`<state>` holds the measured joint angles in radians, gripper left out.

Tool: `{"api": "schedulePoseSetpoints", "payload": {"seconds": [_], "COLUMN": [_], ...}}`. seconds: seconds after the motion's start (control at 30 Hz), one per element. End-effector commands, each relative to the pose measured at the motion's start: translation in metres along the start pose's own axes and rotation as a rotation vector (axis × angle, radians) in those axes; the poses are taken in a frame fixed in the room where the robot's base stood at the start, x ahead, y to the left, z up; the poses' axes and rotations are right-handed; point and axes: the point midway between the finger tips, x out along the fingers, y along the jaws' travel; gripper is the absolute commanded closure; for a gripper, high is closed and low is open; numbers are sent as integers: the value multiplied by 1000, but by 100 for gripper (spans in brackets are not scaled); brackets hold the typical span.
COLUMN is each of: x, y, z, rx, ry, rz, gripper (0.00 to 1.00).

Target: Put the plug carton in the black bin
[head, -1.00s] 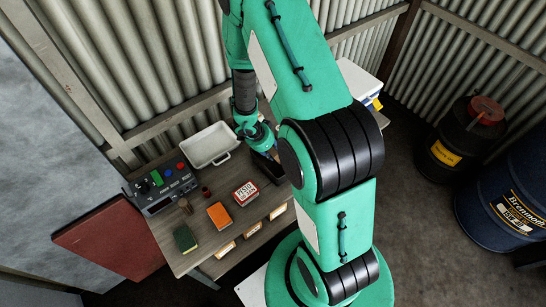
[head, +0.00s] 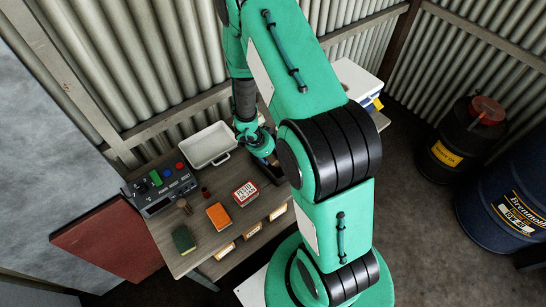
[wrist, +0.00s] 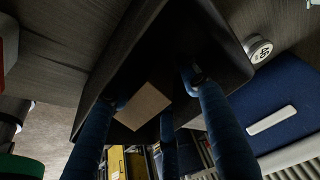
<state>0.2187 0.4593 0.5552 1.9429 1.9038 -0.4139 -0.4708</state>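The black bin (head: 275,174) stands on the bench, partly hidden behind my arm in the head view. In the wrist view the dark bin (wrist: 108,72) surrounds a plain tan-brown carton (wrist: 143,106), which looks like the plug carton. My gripper (head: 262,154) is at the bin in the head view. In the wrist view my gripper (wrist: 155,95) has its blue fingers spread around the carton. The right finger is clearly apart from the carton; the left fingertip is close to its edge, and contact there cannot be told.
A white tray (head: 209,146) stands behind and left of the bin. A red-and-white tin (head: 245,193), an orange box (head: 218,216), a green box (head: 184,239) and a grey control box (head: 160,191) lie on the bench. The corrugated wall is close behind.

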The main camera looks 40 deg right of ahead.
Motion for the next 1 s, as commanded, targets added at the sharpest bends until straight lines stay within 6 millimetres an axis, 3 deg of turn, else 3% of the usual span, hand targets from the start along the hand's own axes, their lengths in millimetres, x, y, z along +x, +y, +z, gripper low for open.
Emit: {"api": "schedulePoseSetpoints", "payload": {"seconds": [0.47,0.67,1.0], "x": [-8,-31,-87], "y": [-1,-1,-1], "z": [-2,-2,-2], "rx": [-1,-1,-1], "ry": [0,0,1], "rz": [-2,-3,-2], "gripper": [53,53,53]}}
